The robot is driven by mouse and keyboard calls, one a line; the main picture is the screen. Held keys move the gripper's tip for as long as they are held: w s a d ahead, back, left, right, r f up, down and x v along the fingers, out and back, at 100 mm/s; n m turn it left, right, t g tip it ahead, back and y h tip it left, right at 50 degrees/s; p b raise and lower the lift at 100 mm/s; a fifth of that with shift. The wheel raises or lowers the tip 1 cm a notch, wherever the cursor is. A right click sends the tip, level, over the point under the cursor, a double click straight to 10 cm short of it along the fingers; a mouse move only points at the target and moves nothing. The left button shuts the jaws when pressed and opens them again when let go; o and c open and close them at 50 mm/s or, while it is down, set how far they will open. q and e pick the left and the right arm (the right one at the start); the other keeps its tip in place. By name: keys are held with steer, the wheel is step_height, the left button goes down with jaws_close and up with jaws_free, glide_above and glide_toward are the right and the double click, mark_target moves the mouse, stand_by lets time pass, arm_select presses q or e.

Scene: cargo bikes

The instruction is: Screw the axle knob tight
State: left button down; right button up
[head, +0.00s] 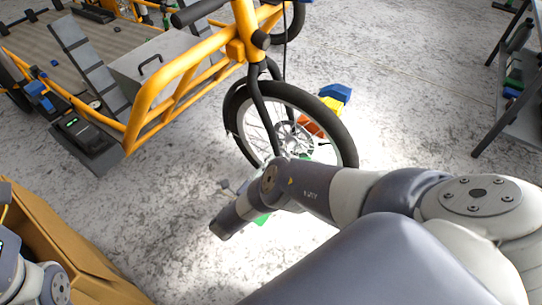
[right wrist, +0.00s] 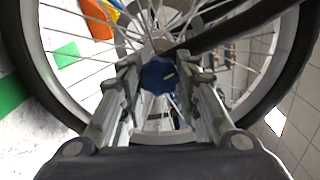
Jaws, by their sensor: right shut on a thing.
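The axle knob (right wrist: 157,76) is blue and sits at the hub of the cargo bike's front wheel (head: 340,136) in the right wrist view. My right gripper (right wrist: 160,70) has its two fingers on either side of the knob and is shut on it. My left gripper is not in view; only links of my left arm show at the lower left.
The bike's orange frame (head: 182,62) and black fork (head: 264,110) rise above the wheel. An orange and blue object (head: 335,93) is behind the wheel. A cardboard box (head: 75,262) stands at the lower left, a rack (head: 520,115) at the right. Floor between wheel and rack is clear.

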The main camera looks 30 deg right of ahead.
stand_by(0.4)
steer(key=o, duration=1.1)
steer(key=v, duration=1.2)
steer(key=shift+s+f, duration=0.1)
